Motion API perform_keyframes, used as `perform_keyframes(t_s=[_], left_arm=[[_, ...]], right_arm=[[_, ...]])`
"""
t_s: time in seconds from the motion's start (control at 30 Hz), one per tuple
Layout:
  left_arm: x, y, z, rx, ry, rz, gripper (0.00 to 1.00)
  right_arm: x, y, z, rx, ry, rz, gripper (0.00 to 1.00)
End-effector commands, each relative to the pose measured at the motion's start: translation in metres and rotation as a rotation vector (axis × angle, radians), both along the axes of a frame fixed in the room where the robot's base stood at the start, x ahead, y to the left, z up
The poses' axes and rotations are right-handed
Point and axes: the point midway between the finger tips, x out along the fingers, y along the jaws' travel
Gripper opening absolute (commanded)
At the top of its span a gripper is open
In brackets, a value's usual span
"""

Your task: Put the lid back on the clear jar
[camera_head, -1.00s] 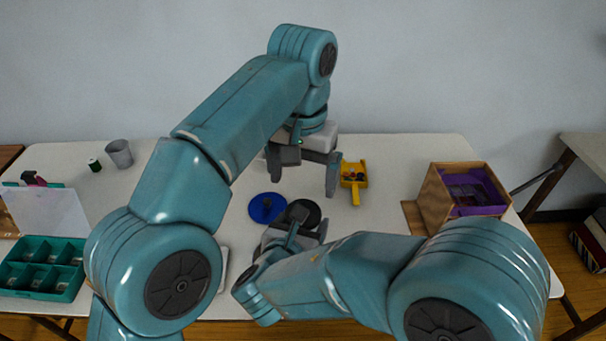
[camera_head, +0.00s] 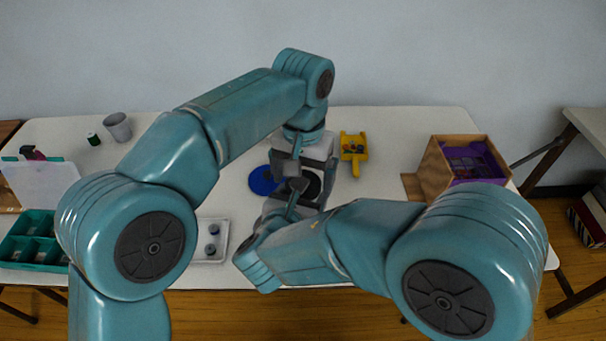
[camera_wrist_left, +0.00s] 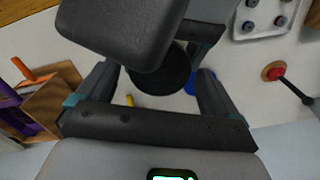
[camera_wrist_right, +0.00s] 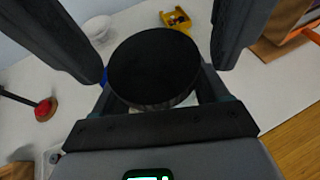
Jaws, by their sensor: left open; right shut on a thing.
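My right gripper (camera_head: 306,198) is shut on a black round thing with a flat top (camera_wrist_right: 152,58), also seen in the left wrist view (camera_wrist_left: 160,75). A narrow greyish band shows below its near edge; I cannot tell whether it is the lid or part of the jar. I make out no clear jar walls. My left gripper (camera_head: 327,172) is open and empty, its fingers pointing down on either side of the black round thing. A blue disc (camera_head: 262,181) lies on the table just left of the grippers, partly hidden in both wrist views.
A yellow scoop-like holder (camera_head: 354,146) is behind, right of the grippers. A wooden box with a purple inside (camera_head: 437,160) stands at right. A white tray (camera_head: 222,225) is at front, a teal divided tray (camera_head: 36,240) and grey cup (camera_head: 118,127) at left. Both arms cross closely.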

Motion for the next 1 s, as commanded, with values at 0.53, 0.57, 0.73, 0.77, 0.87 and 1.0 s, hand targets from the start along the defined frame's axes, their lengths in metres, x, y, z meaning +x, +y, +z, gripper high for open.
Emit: perform_keyframes(t_s=[0.53,0.57,0.73,0.77,0.87,1.0], left_arm=[[0.0001,0.0,-0.0019,0.0,0.0,0.0,0.36],[0.0001,0.0,-0.0019,0.0,0.0,0.0,0.36],[0.0001,0.0,-0.0018,0.0,0.0,0.0,0.98],[0.0001,0.0,-0.0018,0.0,0.0,0.0,0.98],[0.0001,0.0,-0.0018,0.0,0.0,0.0,0.98],[0.0005,-0.0004,0.0038,-0.001,-0.003,0.0,0.98]], right_arm=[[0.0001,0.0,0.0002,0.0,0.0,0.0,0.0],[0.0001,0.0,0.0002,0.0,0.0,0.0,0.0],[0.0001,0.0,0.0002,0.0,0.0,0.0,0.0],[0.0001,0.0,0.0002,0.0,0.0,0.0,0.0],[0.0001,0.0,0.0002,0.0,0.0,0.0,0.0],[0.0,0.0,0.0002,0.0,0.0,0.0,0.0]])
